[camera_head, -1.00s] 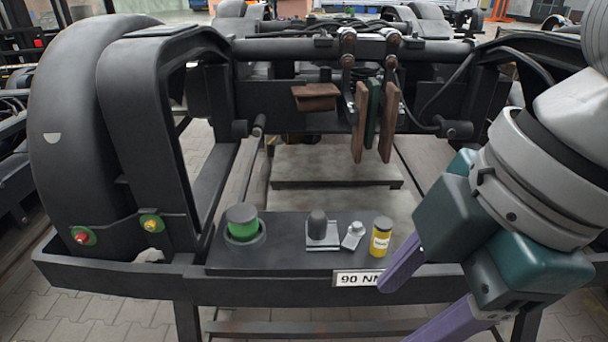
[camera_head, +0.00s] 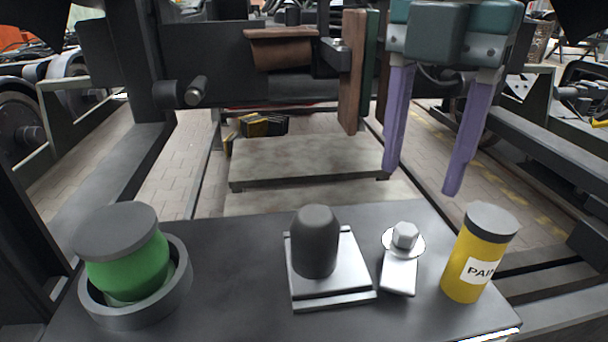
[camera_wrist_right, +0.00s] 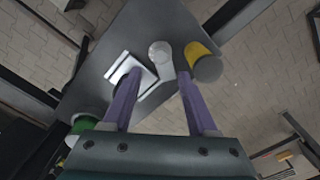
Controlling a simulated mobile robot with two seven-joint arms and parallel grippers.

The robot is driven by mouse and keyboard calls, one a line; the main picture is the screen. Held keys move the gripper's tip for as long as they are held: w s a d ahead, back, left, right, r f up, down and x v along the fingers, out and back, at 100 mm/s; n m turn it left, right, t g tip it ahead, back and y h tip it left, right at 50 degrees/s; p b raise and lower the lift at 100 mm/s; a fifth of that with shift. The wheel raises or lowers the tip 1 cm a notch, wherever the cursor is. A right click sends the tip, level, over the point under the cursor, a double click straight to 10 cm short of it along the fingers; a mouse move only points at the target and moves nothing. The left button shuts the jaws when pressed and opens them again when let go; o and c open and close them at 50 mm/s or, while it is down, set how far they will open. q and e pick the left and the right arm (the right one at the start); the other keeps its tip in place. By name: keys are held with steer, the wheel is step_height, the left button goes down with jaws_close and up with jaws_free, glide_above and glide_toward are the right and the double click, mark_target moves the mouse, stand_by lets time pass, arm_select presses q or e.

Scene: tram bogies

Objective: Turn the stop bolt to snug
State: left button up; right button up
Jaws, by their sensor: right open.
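The stop bolt (camera_head: 405,236) has a pale hex head on a round washer, above a small metal bracket (camera_head: 399,277) on the dark shelf (camera_head: 230,265). It also shows in the right wrist view (camera_wrist_right: 160,50), just beyond and between the fingers. My right gripper (camera_head: 421,180) is open and empty, its two purple fingers pointing down. In the head view its tips appear above the bolt; in the right wrist view (camera_wrist_right: 160,74) the fingers straddle the line to the bolt without touching it. My left gripper is not in view.
A dark rounded bump stop (camera_head: 315,242) stands on a metal plate left of the bolt. A yellow paint can (camera_head: 478,255) stands close on the right. A green, dark-capped pot (camera_head: 125,255) sits in a ring at left. Brown and green hanging plates (camera_head: 353,75) are behind.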

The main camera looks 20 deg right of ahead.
mark_target(406, 230)
step_height(406, 230, down, 8)
steer(key=shift+s+r+b, duration=0.1)
steer(key=shift+b, duration=0.8)
jaws_close()
